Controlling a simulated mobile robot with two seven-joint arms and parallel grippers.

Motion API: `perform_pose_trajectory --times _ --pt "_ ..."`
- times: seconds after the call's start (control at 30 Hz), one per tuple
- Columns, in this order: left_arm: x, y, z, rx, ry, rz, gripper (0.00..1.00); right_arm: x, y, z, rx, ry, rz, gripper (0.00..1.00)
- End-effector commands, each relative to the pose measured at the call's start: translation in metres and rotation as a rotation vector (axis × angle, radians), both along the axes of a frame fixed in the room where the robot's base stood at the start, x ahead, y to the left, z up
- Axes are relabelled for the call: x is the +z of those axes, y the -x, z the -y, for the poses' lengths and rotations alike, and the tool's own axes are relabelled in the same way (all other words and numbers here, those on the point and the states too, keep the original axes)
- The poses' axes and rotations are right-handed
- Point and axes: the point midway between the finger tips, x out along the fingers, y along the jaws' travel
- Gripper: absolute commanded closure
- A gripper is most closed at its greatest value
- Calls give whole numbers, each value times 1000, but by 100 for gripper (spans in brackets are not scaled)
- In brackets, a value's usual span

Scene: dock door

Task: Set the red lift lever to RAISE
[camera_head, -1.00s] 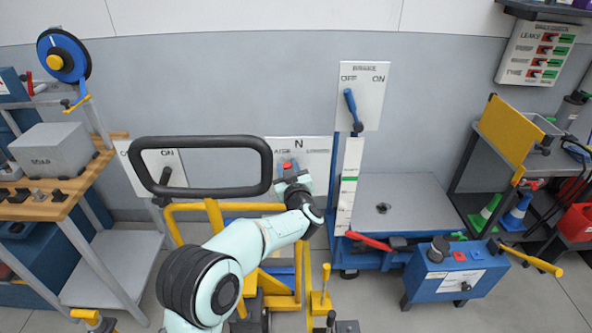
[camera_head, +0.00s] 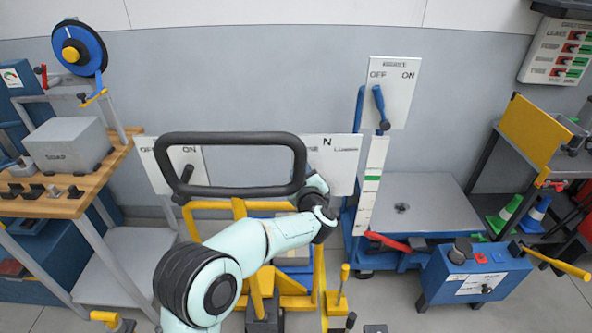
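The white RAISE–N–LOWER panel (camera_head: 342,172) is on the back wall, left of the blue lever's panel. Its N and LOWER marks show, and its left part is behind the black loop handle (camera_head: 232,138). The red lift lever is not visible here; the handle or my gripper hides it, so I cannot read its setting. My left arm reaches up from the lower left, and its gripper (camera_head: 314,183) is at the panel's lower left, beside the handle's right end. Its fingers are mostly hidden, so its opening and any contact cannot be told. My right gripper is out of view.
A yellow cart frame (camera_head: 262,300) stands below the handle. A blue lift table (camera_head: 415,195) with another red lever (camera_head: 388,242) and a blue control box (camera_head: 470,272) are to the right. A wooden bench (camera_head: 68,205) stands left. Grey wall is clear above the handle.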

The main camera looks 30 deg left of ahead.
Motion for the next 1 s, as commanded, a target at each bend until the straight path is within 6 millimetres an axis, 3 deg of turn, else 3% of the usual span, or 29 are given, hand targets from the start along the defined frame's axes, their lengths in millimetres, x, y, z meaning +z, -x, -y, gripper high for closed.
perform_pose_trajectory --times 0.63,0.67,0.7,1.0 --pt "-3 1 4 5 18 9 100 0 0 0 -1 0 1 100" --pt "-3 1 4 5 19 8 58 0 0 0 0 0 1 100" --pt "-3 1 4 5 19 8 50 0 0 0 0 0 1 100" --pt "-1 1 6 2 16 9 50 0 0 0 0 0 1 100"
